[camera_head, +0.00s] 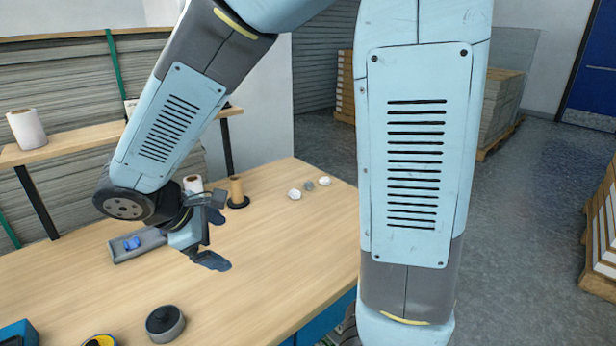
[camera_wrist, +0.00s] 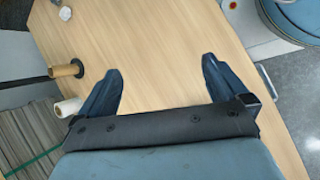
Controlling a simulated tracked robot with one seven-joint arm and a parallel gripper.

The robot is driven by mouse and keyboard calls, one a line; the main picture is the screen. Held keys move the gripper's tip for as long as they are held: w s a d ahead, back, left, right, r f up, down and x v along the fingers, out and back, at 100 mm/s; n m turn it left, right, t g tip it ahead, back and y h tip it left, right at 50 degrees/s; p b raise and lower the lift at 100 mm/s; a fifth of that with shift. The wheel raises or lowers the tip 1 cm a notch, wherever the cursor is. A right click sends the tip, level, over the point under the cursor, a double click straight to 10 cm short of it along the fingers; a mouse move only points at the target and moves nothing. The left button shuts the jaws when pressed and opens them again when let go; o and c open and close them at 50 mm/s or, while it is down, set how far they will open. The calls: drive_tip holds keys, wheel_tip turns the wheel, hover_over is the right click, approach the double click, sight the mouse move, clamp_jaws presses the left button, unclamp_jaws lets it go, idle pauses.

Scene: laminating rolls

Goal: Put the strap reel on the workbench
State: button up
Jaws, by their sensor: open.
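The wooden workbench (camera_head: 285,255) fills the lower left of the head view, and its bare top (camera_wrist: 160,35) shows in the wrist view. A dark grey round reel (camera_head: 165,322) lies flat near its front edge. A brown upright core on a dark round base (camera_head: 237,190) stands farther back; it also shows in the wrist view (camera_wrist: 66,71). I cannot tell which of these, if either, is the strap reel. My gripper (camera_head: 213,238) hangs above the bench. In the wrist view my gripper (camera_wrist: 161,68) is open, with nothing between its fingers.
A grey tray (camera_head: 150,244) with blue items lies left of my gripper. A white roll (camera_head: 193,184) stands behind it. Small white lumps (camera_head: 323,181) lie at the back. A shelf (camera_head: 75,143) carries another white roll (camera_head: 27,128). The right of the benchtop is clear.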

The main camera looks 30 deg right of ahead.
drive_tip(key=s+d+r+m+t+y, duration=0.1)
drive_tip(key=s+d+r+m+y, duration=0.2)
drive_tip(key=d+r+m, duration=0.4)
drive_tip(key=s+d+r+m+t+y, duration=0.2)
drive_tip(key=s+d+r+m, duration=0.3)
drive_tip(key=d+m, duration=0.3)
drive_tip(key=shift+s+d+r+y, duration=0.25)
drive_tip(key=shift+d+r+y, duration=0.25)
drive_tip(key=shift+r, duration=0.4)
drive_tip(key=shift+a, duration=0.2)
